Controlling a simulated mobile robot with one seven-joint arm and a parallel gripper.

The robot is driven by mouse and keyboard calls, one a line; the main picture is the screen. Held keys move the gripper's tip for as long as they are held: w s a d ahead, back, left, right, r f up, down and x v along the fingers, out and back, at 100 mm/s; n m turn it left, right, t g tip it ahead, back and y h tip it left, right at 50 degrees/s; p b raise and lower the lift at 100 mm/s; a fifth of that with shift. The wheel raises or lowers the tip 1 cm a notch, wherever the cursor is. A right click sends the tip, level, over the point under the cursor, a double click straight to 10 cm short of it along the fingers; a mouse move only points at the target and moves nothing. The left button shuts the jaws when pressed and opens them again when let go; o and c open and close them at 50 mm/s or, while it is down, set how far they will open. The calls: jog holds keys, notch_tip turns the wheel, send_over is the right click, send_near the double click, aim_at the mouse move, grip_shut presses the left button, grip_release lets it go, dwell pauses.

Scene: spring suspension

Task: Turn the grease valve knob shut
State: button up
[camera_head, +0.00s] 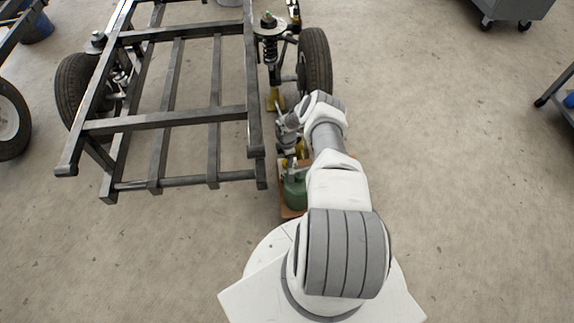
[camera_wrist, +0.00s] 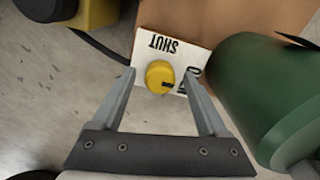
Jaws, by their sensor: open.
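The grease valve knob (camera_wrist: 158,72) is a round yellow knob with a dark pointer mark, seen in the wrist view on a white label plate (camera_wrist: 145,44). The plate reads SHUT, upside down in this view, and a second word is partly hidden by my right finger. The pointer mark faces right, toward that second word and away from SHUT. My gripper (camera_wrist: 161,76) is open, with one finger on each side of the knob. I cannot tell whether the fingers touch it. In the head view my arm hides the knob.
A green cylinder (camera_wrist: 255,95) stands close to the right finger; it also shows in the head view (camera_head: 295,193) on a brown board (camera_head: 289,212). A yellow and dark object (camera_wrist: 95,12) is at the upper left. A vehicle frame (camera_head: 180,122) with wheels (camera_head: 316,62) stands left of my arm.

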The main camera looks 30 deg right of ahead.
jog(key=shift+f, duration=0.55)
grip_shut()
